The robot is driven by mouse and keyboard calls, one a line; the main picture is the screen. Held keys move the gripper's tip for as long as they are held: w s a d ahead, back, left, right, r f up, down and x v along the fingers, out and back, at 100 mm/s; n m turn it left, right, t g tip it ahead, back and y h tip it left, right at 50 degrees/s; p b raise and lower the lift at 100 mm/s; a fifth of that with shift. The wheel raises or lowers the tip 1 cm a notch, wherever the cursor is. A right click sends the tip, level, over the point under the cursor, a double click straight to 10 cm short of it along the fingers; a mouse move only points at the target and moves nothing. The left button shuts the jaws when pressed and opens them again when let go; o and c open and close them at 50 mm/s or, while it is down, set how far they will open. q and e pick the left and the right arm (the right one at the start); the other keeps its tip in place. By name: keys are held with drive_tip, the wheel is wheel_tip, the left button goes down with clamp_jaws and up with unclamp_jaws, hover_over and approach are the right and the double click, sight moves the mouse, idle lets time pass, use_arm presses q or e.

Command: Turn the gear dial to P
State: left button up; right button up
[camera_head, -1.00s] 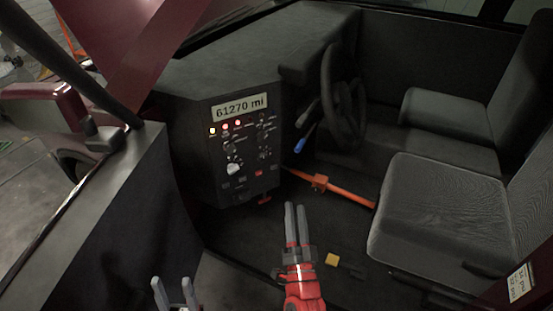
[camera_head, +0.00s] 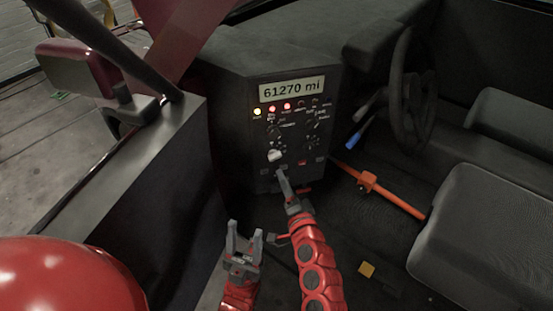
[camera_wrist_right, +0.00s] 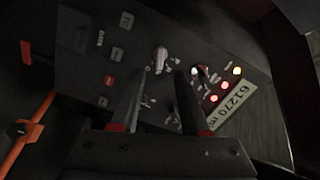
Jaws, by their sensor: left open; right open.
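The dashboard panel (camera_head: 262,178) faces me with several small dials on it. A pale knob (camera_head: 275,155), which looks like the gear dial, stands out on its lower left part; its letters are too small to read. The pale knob also shows in the right wrist view (camera_wrist_right: 160,58), just beyond the fingertips. My right gripper (camera_head: 281,176) is just below the knob, in front of the panel. In the right wrist view its two fingers (camera_wrist_right: 163,78) are apart with nothing between them. My left gripper (camera_head: 244,236) is open and empty, lower and nearer to me.
A 61270 mi display (camera_head: 292,89) and lit red and yellow lamps (camera_head: 272,109) are above the dials. A steering wheel (camera_head: 411,85), a blue-tipped lever (camera_head: 354,141), an orange bar (camera_head: 392,197) and seats (camera_head: 480,225) are to the right. A door panel (camera_head: 150,190) stands left.

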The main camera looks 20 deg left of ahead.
sight(275, 159)
drive_tip(key=x, duration=0.8)
drive_tip(key=shift+w+a, duration=0.2)
drive_tip(key=shift+w, duration=0.2)
clamp_jaws()
